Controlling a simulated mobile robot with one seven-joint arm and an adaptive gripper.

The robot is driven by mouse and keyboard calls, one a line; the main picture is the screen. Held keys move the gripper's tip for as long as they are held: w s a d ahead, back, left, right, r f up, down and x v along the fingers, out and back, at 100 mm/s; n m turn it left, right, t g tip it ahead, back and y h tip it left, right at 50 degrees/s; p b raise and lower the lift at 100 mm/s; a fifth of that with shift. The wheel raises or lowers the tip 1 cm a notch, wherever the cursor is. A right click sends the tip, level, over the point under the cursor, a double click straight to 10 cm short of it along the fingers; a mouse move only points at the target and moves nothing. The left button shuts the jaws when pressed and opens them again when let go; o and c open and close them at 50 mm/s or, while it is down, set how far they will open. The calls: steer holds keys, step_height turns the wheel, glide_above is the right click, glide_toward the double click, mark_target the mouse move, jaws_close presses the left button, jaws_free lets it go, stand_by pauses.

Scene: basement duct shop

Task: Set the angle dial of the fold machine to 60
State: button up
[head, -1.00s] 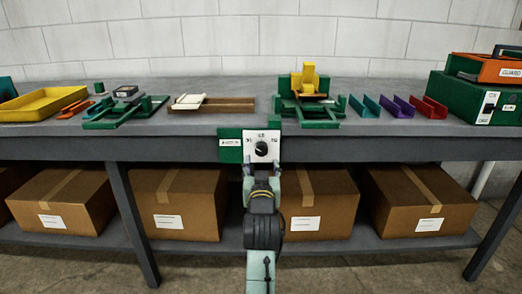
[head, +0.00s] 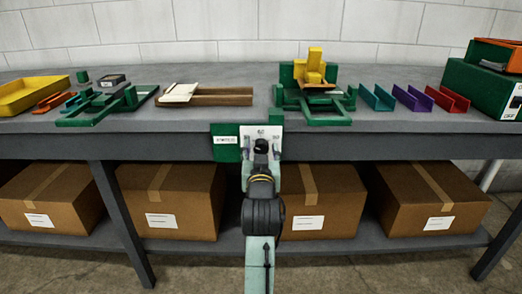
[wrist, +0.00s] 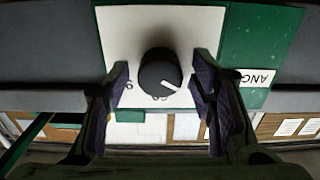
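The angle dial is a black round knob (wrist: 160,73) on a white plate (wrist: 115,28), beside a green label panel (wrist: 262,45). In the head view the plate (head: 271,131) hangs at the bench's front edge, with 60 marked at its top. In the wrist view, which is upside down, the knob's white pointer is toward the lower right, off the 60 mark at the bottom and toward the mark hidden by a finger. My gripper (wrist: 161,66) is open, one finger on each side of the knob, with gaps showing. It covers the plate's lower part in the head view (head: 262,160).
The fold machine (head: 314,90) with a yellow block stands on the bench (head: 220,75), above and right of the dial. Coloured channels (head: 412,98) lie to its right, a wooden piece (head: 215,96) to its left. Cardboard boxes (head: 170,190) fill the lower shelf.

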steer(key=c, duration=1)
steer(key=shift+m, duration=0.4)
steer(key=m+p, duration=0.2)
steer(key=m, duration=0.2)
steer(key=shift+r+m, duration=0.1)
steer(key=shift+m, duration=0.2)
steer(key=m, duration=0.6)
steer(key=shift+p, duration=0.35)
steer(key=shift+m, duration=0.3)
steer(key=o, duration=1.2)
steer(key=shift+c, duration=0.2)
